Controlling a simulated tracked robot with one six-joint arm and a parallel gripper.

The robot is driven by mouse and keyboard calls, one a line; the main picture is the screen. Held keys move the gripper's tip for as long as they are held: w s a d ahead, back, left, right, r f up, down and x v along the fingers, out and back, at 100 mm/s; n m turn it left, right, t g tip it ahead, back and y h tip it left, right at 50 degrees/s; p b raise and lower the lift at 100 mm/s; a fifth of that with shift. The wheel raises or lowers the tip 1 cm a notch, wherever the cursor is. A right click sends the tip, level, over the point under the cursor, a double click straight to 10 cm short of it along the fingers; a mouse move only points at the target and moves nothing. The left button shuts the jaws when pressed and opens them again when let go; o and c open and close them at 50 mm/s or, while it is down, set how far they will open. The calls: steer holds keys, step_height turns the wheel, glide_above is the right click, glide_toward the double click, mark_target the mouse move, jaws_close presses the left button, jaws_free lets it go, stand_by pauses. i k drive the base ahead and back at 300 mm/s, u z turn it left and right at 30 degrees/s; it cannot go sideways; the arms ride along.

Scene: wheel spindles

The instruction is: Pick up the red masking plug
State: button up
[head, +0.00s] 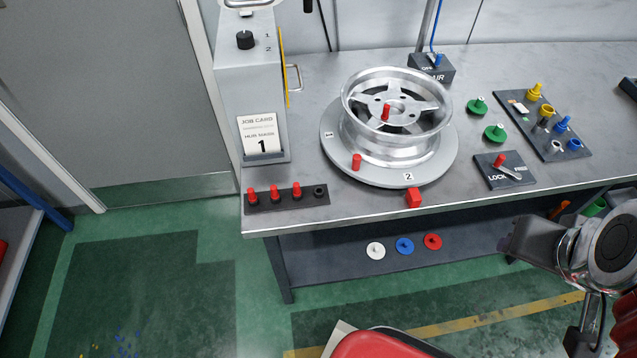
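Several red plug-shaped pieces show in the head view. Three red plugs (274,193) stand upright in a row on a dark strip (286,204) at the bench's front left; the strip's right-hand position shows a dark ring, no red plug. One red peg (386,112) stands at the silver wheel's (397,140) hub. Another red peg (356,162) stands on the grey turntable (333,155) at the wheel's front left. I cannot tell which one is meant. My gripper (512,243) is at the right, off the bench's front and apart from all of them; its fingers are not clear.
A red block (413,197) sits at the turntable's front edge. A LOCK lever box (505,170), green knobs (495,133) and a dark rack (540,125) of coloured parts stand to the right. A grey job-card cabinet (248,90) stands behind the strip. Discs (405,245) lie on the lower shelf.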

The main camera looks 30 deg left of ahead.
mark_target(297, 192)
steer(key=z, duration=0.2)
steer(key=k, duration=1.2)
steer(key=u, duration=1.85)
steer(key=i, duration=0.95)
steer(key=u, duration=0.05)
